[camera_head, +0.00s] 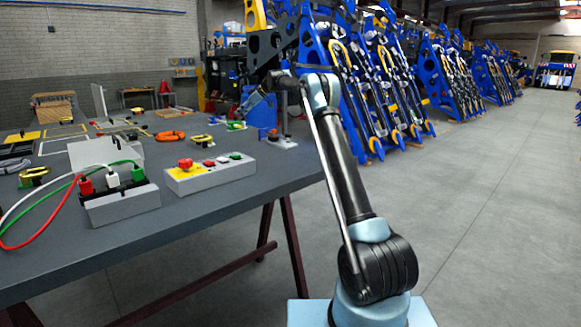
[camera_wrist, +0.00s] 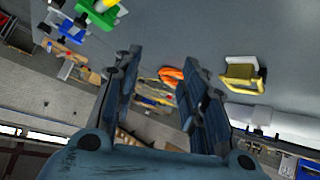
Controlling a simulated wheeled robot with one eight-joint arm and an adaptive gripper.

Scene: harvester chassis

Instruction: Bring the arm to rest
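My arm rises from its base at the right of the table in the head view and bends left at the elbow. My gripper (camera_head: 257,103) is held above the far right part of the table, small and partly dark against the blue machinery. In the wrist view my gripper (camera_wrist: 158,75) shows its two fingers apart with a clear gap between them. Nothing is held between the fingers. An orange coil (camera_wrist: 171,75) is seen beyond the gap, lying away from the fingers.
The grey table (camera_head: 200,214) bears a button box (camera_head: 210,174), a box with coloured plugs and cables (camera_head: 120,205), and yellow clamps (camera_head: 202,140). The orange coil (camera_head: 170,136) lies further back. Blue racks (camera_head: 345,80) stand behind. The floor (camera_head: 480,200) at right is clear.

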